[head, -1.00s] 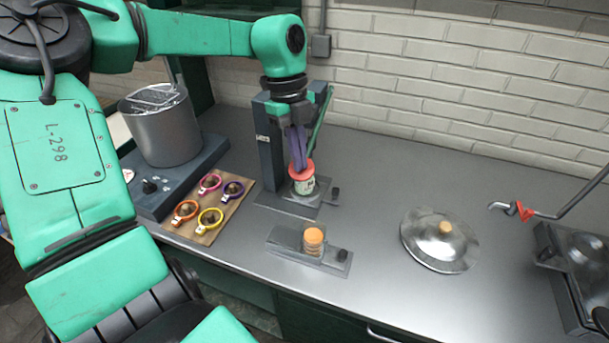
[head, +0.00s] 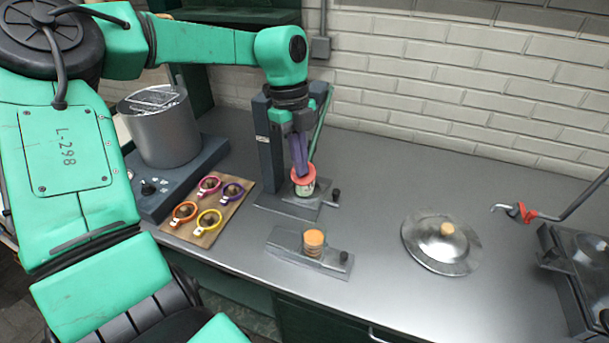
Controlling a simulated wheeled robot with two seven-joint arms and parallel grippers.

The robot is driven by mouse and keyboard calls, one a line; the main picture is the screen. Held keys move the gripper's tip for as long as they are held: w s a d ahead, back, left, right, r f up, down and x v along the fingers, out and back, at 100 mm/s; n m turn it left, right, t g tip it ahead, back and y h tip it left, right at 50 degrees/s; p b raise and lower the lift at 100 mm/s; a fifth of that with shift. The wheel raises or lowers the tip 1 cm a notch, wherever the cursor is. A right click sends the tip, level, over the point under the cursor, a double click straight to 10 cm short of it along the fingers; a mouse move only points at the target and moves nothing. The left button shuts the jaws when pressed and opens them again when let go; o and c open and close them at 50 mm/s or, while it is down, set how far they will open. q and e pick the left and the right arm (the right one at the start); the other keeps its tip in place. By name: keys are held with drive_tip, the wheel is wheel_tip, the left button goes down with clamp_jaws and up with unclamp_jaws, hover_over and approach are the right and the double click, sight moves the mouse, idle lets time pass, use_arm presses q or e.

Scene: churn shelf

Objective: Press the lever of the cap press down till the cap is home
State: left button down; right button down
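The cap press (head: 270,150) stands at the back of the counter, a dark column on a flat base, with a thin green bar (head: 322,120) slanting along its right side. A small labelled jar (head: 305,190) stands upright on its base, with a coral-red round piece (head: 304,176) directly above it. I cannot tell whether that piece is the cap or part of the press. My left gripper (head: 303,168) points down, its purple-grey fingers together and their tips at the red piece. The fingers hide part of the press and lever. My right gripper is not in view.
In front sits a plate with a stack of orange-tan discs (head: 314,241). Left are a board (head: 206,238) with several coloured rings and a metal pot (head: 162,125) on a dark unit. Right are a round metal lid (head: 440,255) and a red-handled crank (head: 524,213). Counter between is clear.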

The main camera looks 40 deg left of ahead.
use_arm(q)
drive_tip(key=shift+w+f, duration=0.25)
drive_tip(key=shift+f, duration=0.35)
drive_tip(key=shift+w+a+f+b, duration=0.15)
drive_tip(key=shift+w+f+b, duration=0.1)
drive_tip(key=shift+f+b, duration=0.4)
drive_tip(key=shift+f, duration=0.1)
idle(0.4)
